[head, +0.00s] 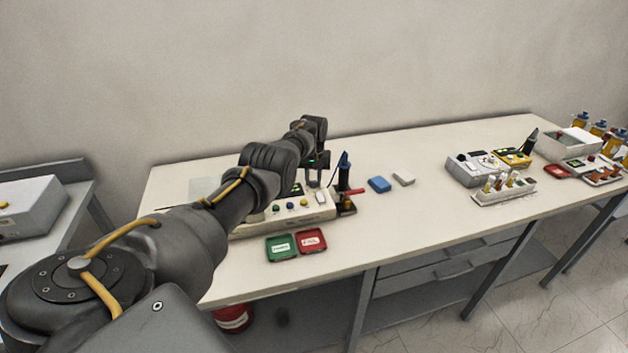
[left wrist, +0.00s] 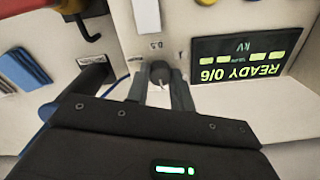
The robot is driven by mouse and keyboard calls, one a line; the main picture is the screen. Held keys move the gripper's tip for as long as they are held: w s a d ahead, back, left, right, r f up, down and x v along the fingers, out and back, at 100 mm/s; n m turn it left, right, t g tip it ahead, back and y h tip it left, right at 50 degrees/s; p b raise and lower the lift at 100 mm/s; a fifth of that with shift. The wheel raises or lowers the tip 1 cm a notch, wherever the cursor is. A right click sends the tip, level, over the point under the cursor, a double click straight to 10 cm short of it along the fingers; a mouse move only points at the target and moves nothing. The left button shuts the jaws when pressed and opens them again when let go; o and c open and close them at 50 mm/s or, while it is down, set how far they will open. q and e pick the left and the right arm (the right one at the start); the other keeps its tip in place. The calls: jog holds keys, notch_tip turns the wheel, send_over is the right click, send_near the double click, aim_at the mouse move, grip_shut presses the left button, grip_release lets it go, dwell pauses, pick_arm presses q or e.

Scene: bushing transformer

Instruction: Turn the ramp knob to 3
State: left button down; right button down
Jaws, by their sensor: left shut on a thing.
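The ramp knob (left wrist: 160,72) is a small dark round knob on the pale panel of the tester (head: 320,212). My left gripper (left wrist: 160,88) has one finger on each side of the knob and is shut on it. In the head view my left gripper (head: 315,177) is over the tester, and the knob is hidden. My right gripper is not in view.
A green tray (head: 282,257) and a red tray (head: 312,251) lie in front. A blue block (head: 379,184) and white block (head: 404,178) lie right. The middle of the table is clear.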

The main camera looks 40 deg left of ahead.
aim_at(313, 182)
pick_arm(q)
jog(key=shift+a+m, duration=0.1)
jog(key=shift+m, duration=0.2)
dwell(0.4)
jog(key=c, duration=1.2)
grip_release()
jog(key=shift+s+r, duration=0.1)
notch_tip(313, 182, up, 5)
jog(key=p, duration=0.4)
jog(key=shift+r, duration=0.2)
jog(key=shift+r+b, duration=0.4)
jog(key=shift+r, duration=2.3)
